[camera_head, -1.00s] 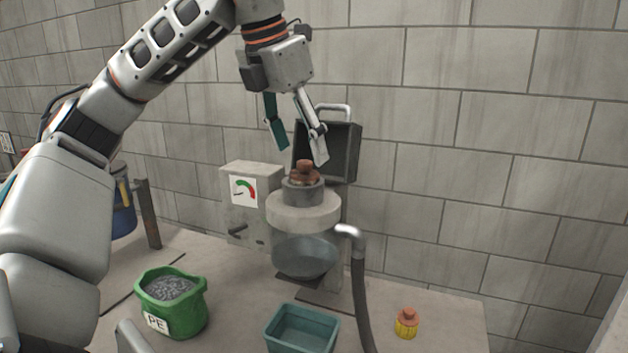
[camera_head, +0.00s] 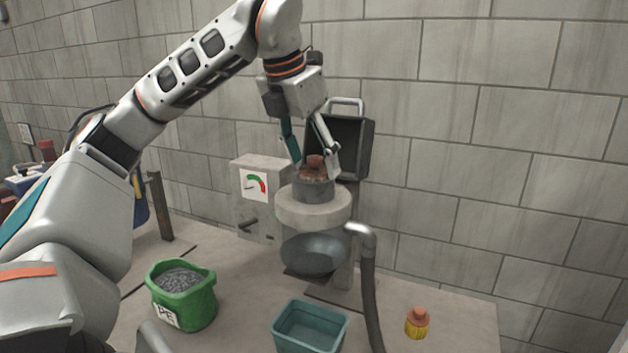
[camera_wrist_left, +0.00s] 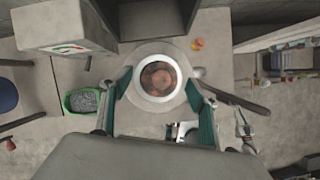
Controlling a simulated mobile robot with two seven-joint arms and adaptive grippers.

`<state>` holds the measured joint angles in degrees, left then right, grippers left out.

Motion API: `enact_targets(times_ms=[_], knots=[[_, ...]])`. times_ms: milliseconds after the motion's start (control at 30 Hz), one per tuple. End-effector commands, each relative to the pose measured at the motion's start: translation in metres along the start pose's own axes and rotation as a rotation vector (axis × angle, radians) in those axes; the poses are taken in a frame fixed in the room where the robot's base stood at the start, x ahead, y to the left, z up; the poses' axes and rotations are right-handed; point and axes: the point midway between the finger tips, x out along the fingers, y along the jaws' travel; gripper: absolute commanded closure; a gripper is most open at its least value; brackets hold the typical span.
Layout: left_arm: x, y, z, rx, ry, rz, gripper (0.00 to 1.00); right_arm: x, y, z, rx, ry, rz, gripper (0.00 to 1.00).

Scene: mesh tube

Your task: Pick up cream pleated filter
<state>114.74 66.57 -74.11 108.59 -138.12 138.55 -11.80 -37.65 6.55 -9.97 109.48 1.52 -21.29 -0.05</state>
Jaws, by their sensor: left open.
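A brown-topped piece (camera_head: 315,163), perhaps a filter, sits upright in the grey collar on top of the machine (camera_head: 312,207). Its body is hidden in the collar, so I cannot tell if it is cream or pleated. My left gripper (camera_head: 314,167) is open just above the collar, a finger on each side of the brown piece. In the left wrist view the brown piece (camera_wrist_left: 160,78) lies inside a pale ring, between the green-padded fingers. A small yellow, ribbed-looking filter (camera_head: 417,327) with an orange-brown top stands on the table at the right.
The open dark lid (camera_head: 355,150) stands close behind my left gripper. A gauge box (camera_head: 256,192) is left of the machine. A grey hose (camera_head: 370,290), a teal bin (camera_head: 310,327) and a green bag of grey pellets (camera_head: 183,297) are in front.

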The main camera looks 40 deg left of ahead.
Motion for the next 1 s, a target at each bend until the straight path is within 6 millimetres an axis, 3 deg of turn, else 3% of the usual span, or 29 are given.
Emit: enact_targets(times_ms=[267, 400, 433, 767, 1000], knots=[[0.002, 0.000, 0.000, 0.001, 0.000, 0.000, 0.42, 0.001, 0.006, -0.001, -0.010, 0.002, 0.006, 0.82], [0.002, 0.000, 0.000, 0.001, 0.000, 0.000, 0.79, 0.001, 0.007, 0.000, -0.014, 0.001, 0.006, 0.82], [0.002, 0.000, 0.000, 0.001, 0.000, 0.000, 0.81, 0.001, 0.007, 0.000, -0.014, 0.001, 0.006, 0.82], [0.001, -0.001, 0.000, 0.001, 0.002, -0.001, 0.81, 0.001, 0.005, 0.000, -0.011, 0.001, 0.004, 0.82], [-0.012, 0.000, 0.006, 0.002, -0.001, 0.000, 0.81, 0.002, 0.001, -0.001, -0.003, 0.003, 0.001, 0.82]])
